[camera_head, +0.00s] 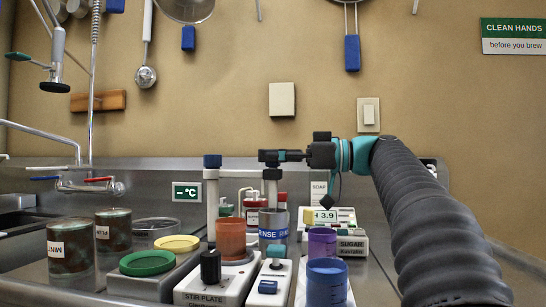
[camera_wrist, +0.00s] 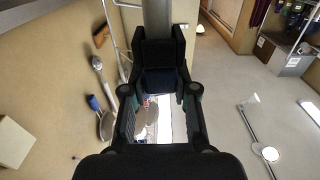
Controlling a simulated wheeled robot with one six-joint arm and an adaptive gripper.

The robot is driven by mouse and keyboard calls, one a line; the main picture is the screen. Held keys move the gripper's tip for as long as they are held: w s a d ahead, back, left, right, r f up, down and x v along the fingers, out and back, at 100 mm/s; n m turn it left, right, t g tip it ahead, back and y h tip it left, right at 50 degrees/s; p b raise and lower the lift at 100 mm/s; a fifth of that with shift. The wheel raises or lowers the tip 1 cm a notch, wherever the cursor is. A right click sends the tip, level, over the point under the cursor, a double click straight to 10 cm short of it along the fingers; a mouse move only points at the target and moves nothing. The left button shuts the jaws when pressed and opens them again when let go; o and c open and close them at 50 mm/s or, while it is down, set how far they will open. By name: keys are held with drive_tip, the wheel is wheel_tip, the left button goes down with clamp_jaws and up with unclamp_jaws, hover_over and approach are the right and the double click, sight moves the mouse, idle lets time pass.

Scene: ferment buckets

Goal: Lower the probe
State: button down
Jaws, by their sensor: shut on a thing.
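My gripper (camera_head: 272,157) is level and points left, high over the bench. Its jaws are shut on a dark blue cap, which shows between the fingers in the wrist view (camera_wrist: 160,80). A white upright shaft (camera_head: 270,190) stands directly below the jaws, its lower end hidden by the grey cup labelled RINSE (camera_head: 273,236). I cannot tell whether this shaft is the probe or a stand, or whether its end is inside the cup.
The stir plate (camera_head: 212,286) and a white unit with a blue switch (camera_head: 268,287) stand in front. A meter reading 3.9 (camera_head: 325,215), purple cup (camera_head: 322,243), blue cup (camera_head: 327,281) and sugar box (camera_head: 352,243) are right. Jars and lids crowd the left.

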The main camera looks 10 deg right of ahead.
drive_tip(key=c, duration=1)
unclamp_jaws()
drive_tip(key=shift+w+f, duration=0.2)
drive_tip(key=shift+f, duration=0.15)
drive_tip(key=shift+o, duration=0.6)
drive_tip(key=shift+r, duration=0.1)
drive_tip(key=v, duration=1.2)
drive_tip(key=shift+s, duration=0.1)
